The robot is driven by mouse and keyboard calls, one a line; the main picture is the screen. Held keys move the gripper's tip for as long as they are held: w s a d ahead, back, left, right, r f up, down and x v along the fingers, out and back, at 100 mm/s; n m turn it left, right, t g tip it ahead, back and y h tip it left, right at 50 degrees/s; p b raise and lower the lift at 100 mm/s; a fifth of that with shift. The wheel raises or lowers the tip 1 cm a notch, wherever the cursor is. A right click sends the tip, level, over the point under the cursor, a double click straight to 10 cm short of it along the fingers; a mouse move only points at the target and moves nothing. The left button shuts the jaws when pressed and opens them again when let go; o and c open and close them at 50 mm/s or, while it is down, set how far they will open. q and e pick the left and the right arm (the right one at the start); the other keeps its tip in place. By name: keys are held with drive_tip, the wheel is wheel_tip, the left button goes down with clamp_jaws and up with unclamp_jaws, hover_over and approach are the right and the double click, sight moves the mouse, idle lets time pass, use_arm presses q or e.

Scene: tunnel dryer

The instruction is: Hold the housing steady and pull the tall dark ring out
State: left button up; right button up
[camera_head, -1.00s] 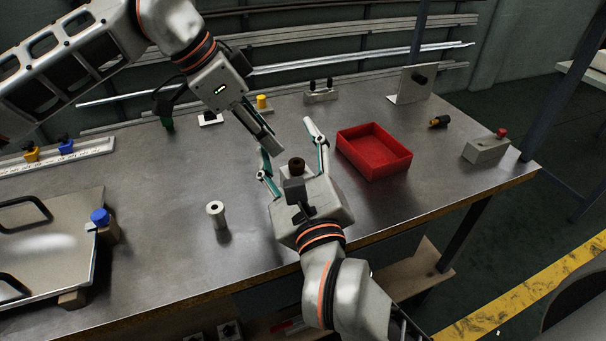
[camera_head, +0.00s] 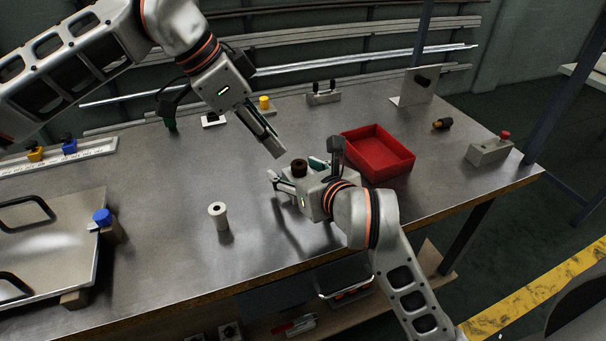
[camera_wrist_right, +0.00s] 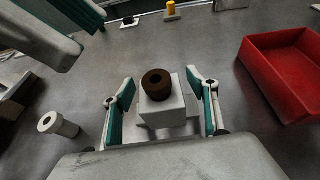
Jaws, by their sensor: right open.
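The housing, a pale grey block (camera_wrist_right: 163,112), stands upright on the bench. In the head view it is mostly hidden by my right gripper. The dark brown ring (camera_wrist_right: 157,84) with a central hole sits on its top; it also shows in the head view (camera_head: 299,168). My right gripper (camera_head: 293,174) is open, with one finger on each side of the housing; a gap shows on both sides in the right wrist view. My left gripper (camera_head: 276,148) hangs above and left of the ring, apart from it. Its fingers overlap in view, so their opening is unclear.
A pale hollow cylinder (camera_head: 218,214) stands left of the housing. A red tray (camera_head: 378,155) lies close on the right. A metal plate with handles (camera_head: 45,240) and a blue-knobbed block (camera_head: 103,218) are at the left. The bench front between is clear.

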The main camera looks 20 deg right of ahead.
sight(299, 164)
drive_tip(key=shift+x, duration=1.65)
drive_tip(key=c, duration=1.5)
use_arm(q)
drive_tip(key=shift+o, duration=0.6)
drive_tip(key=shift+r, duration=0.1)
drive_tip(key=shift+m+g+y, duration=0.3)
drive_tip(key=shift+m+y, duration=0.3)
drive_tip(key=d+f, duration=0.1)
drive_tip(key=f, duration=0.1)
drive_tip(key=d+f, duration=0.4)
drive_tip(key=f, duration=0.1)
drive_tip(key=shift+w+d, duration=0.15)
drive_tip(key=shift+d, duration=0.05)
drive_tip(key=c, duration=0.8)
clamp_jaws()
